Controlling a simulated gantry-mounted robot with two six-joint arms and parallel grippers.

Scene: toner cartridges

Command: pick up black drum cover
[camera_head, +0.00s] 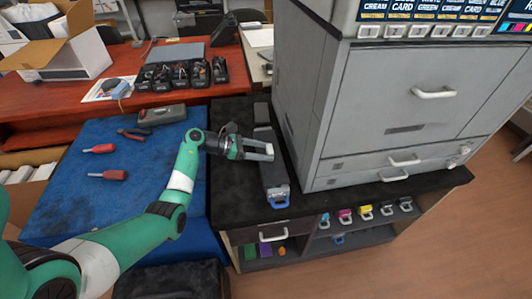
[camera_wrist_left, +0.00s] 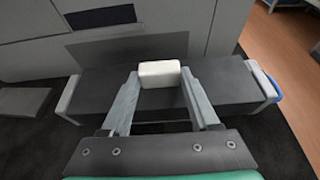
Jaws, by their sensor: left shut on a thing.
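The black drum cover (camera_head: 273,176) is a long dark box with grey ends and a blue tab at its near end. It lies on the black counter top beside the grey printer. My left gripper (camera_head: 263,152) reaches across its middle from the left. In the left wrist view the drum cover (camera_wrist_left: 232,84) runs across the picture, and the fingers of my left gripper (camera_wrist_left: 162,92) are spread over it with a pale block between their tips. The jaws are shut on the cover; the exact contact is partly hidden. My right gripper is not in view.
The grey printer (camera_head: 385,100) stands close on the right. Coloured cartridges (camera_head: 365,212) sit on the shelf below. A blue mat (camera_head: 115,175) with screwdrivers, pliers and a grey box lies on the left. The black counter top (camera_head: 232,195) is clear left of the cover.

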